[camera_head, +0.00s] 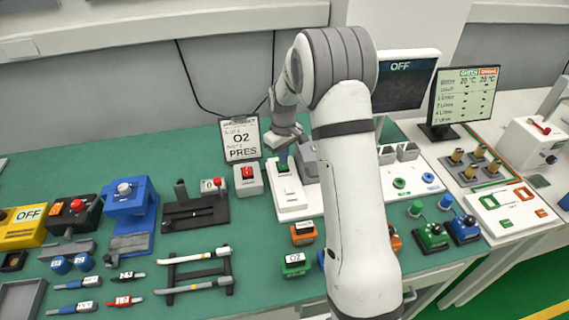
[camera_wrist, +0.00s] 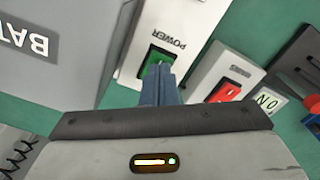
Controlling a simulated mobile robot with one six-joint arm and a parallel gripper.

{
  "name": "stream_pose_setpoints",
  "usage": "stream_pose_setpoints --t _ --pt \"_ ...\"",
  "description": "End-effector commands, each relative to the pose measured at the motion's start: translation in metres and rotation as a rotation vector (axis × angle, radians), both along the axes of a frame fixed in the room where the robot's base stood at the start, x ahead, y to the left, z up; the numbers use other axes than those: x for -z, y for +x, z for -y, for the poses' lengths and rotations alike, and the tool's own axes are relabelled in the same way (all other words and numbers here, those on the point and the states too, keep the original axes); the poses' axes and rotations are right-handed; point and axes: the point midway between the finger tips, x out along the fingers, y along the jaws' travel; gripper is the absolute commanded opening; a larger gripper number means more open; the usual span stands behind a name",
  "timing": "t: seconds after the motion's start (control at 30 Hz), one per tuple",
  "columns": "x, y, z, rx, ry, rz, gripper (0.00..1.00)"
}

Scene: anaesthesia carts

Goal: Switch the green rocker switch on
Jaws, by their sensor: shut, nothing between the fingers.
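The green rocker switch (camera_wrist: 154,58) sits in a black frame on a white box (camera_wrist: 155,25) marked POWER. In the head view the white box (camera_head: 291,203) stands at the back of the green table, with the green switch (camera_head: 283,168) near its far end. My gripper (camera_wrist: 162,70) is shut and empty, pointing down. Its blue-grey fingertips overlap the near right part of the switch in the wrist view and hide some of it. I cannot tell if they touch it. In the head view my gripper (camera_head: 283,155) is just above the switch. A dark monitor (camera_head: 404,85) behind reads OFF.
A red rocker switch (camera_wrist: 226,91) on a grey box stands close beside the white box. A grey box (camera_wrist: 60,45) marked BAT is on the other side. An O2 PRES sign (camera_head: 240,139) stands behind. Blue and yellow devices are at the left.

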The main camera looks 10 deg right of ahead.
Motion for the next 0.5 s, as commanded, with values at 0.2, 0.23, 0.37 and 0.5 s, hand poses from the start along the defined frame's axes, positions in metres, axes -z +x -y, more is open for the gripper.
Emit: stream_pose_setpoints --t 0.2,0.23,0.37,0.5 --pt "0.0006 -0.0001 -0.0001 0.000 0.000 0.000 0.00" --pt "0.0009 -0.0001 -0.0001 0.000 0.000 0.000 0.00" --pt "0.0029 0.0000 -0.0001 0.000 0.000 0.000 0.00" --pt "0.0051 0.0000 -0.0002 0.000 0.000 0.000 0.00"
